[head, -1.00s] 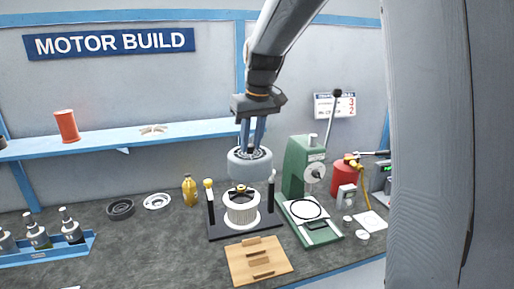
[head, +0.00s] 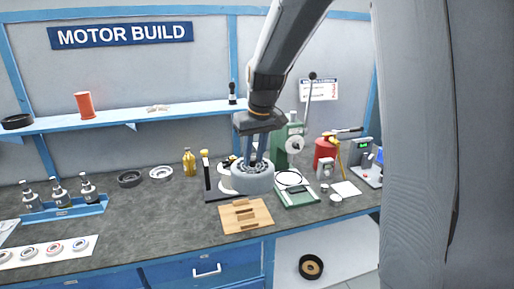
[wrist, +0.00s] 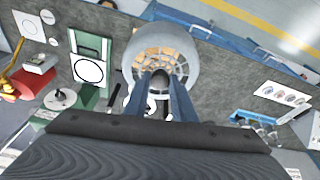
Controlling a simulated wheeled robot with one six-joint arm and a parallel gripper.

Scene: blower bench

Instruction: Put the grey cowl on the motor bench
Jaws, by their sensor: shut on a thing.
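The grey cowl (head: 252,180) is a round, hollow ring-like housing with a slotted, vaned top. My gripper (head: 256,160) is shut on it from above, with both blue fingers down at its top. The wrist view shows the cowl (wrist: 140,42) at the tips of my gripper (wrist: 160,80). The motor bench (head: 130,215) is the dark grey worktop under the MOTOR BUILD sign. The cowl appears above the bench, in front of the black stand (head: 210,190), and hides much of that stand. I cannot tell its exact height.
A wooden board (head: 240,227) with blocks lies near the front edge. A green press (head: 298,190) stands to the right. A yellow bottle (head: 189,162), dark ring (head: 129,179) and white ring (head: 161,173) sit further back.

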